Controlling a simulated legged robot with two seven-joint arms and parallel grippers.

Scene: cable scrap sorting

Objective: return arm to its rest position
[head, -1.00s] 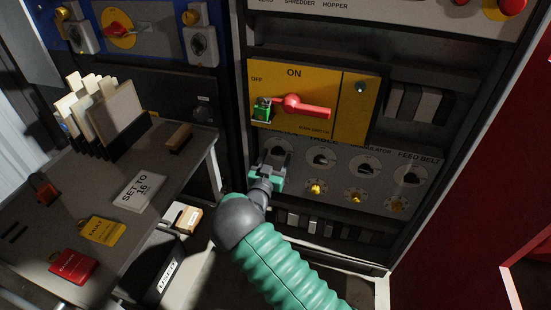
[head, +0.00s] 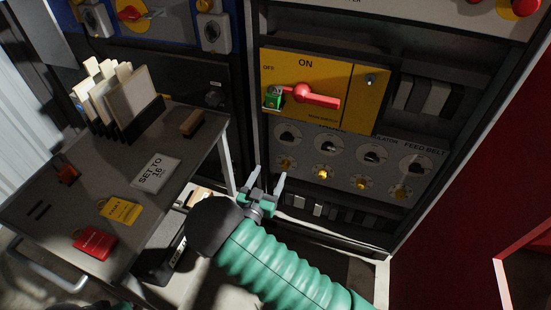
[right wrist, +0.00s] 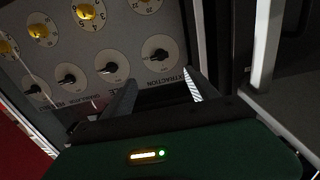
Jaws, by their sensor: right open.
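My right gripper (head: 268,182) is open and empty in the head view, with its two fingers apart. It is in front of the cabinet, below and left of the grey knob panel (head: 364,154), and touches nothing that I can see. My green ribbed right arm (head: 290,262) reaches up to it from the lower right. In the right wrist view both fingers (right wrist: 158,92) stand apart before the knob panel (right wrist: 125,45), which appears upside down. My left gripper cannot be made out in the head view.
A yellow switch panel (head: 353,100) with a red handle (head: 316,97) sits above the knobs. At left, a grey cart (head: 72,202) carries a card rack, a "SET TO 16" card (head: 155,173) and red and yellow tags. A red panel (head: 480,190) stands at right.

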